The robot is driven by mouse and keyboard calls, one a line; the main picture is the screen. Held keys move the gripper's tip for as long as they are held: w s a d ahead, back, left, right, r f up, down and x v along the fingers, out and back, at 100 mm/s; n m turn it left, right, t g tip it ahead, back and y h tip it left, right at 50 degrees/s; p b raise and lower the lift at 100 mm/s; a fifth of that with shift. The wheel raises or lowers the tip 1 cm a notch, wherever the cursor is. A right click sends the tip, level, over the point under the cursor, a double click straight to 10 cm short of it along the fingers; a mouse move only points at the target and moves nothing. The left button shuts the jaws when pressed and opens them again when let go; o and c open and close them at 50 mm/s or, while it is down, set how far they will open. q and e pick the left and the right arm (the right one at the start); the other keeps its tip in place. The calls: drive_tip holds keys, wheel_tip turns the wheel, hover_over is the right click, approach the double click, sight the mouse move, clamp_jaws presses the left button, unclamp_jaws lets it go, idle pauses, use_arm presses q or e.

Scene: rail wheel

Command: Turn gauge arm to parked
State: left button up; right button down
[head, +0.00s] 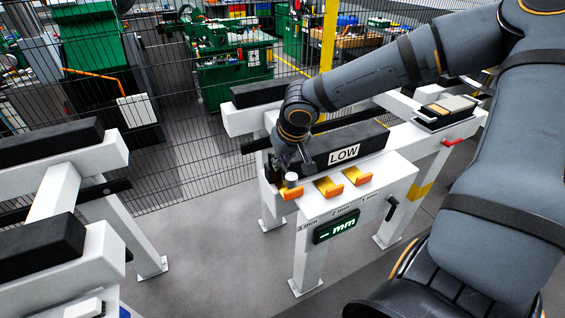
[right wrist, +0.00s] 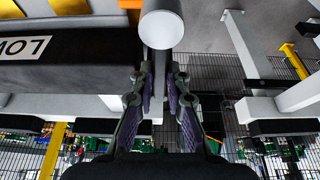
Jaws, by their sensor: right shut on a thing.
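The white gauge stand (head: 385,180) has a LOW label, a lit display (head: 336,226) reading "-- mm" and marks for 3, 2 and 1 mm. A pale bar with a round end (right wrist: 161,25), apparently the gauge arm, runs between my right fingers in the right wrist view. Its light knob (head: 291,179) shows in the head view above the left orange bracket, by the 3 mm mark. My right gripper (right wrist: 159,90) is shut on this bar. In the head view my right gripper (head: 292,158) partly hides the bar. My left gripper is not in view.
Two more orange brackets (head: 328,187) (head: 357,176) sit to the right. A black block (head: 350,140) lies behind them. A black handle (head: 391,208) is on the stand's front. White rails with black pads (head: 50,145) stand left. A wire fence (head: 185,120) runs behind.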

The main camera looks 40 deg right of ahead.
drive_tip(key=shift+w+r, duration=0.15)
drive_tip(key=c, duration=1.3)
unclamp_jaws()
drive_tip(key=v, duration=1.1)
drive_tip(key=shift+s+a+r, duration=0.15)
drive_tip(key=shift+s+r, duration=0.15)
drive_tip(key=shift+r, duration=0.05)
